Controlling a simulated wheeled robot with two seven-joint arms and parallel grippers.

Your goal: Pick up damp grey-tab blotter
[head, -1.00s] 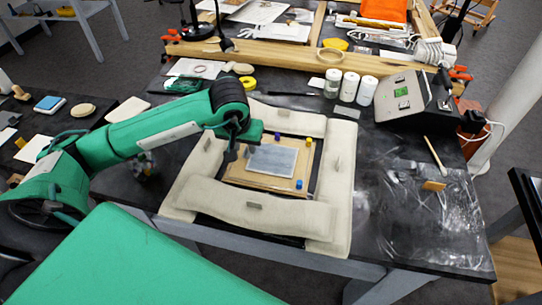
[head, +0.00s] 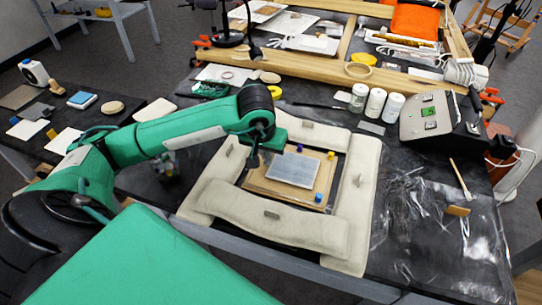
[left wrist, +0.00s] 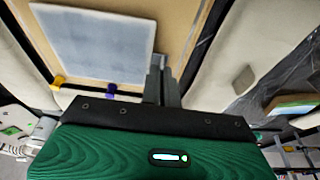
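A flat blue-grey sheet (head: 292,170) lies on a wooden board (head: 258,187) inside a frame of cream padded bolsters (head: 262,226). It also shows in the left wrist view (left wrist: 95,40). I cannot make out a grey tab on it, so I cannot tell if it is the damp blotter. My left gripper (head: 255,160) points down just left of the sheet, apart from it. In the left wrist view its fingers (left wrist: 163,62) are together with nothing visible between them. My right gripper is not in view.
Blue and yellow pegs stand around the sheet, including a yellow peg (head: 331,155). White bottles (head: 376,103) and a grey device (head: 432,115) stand behind. Pale sheets, one a white sheet with a yellow tab (head: 27,130), lie on the left table. Crumpled clear film (head: 420,215) covers the right.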

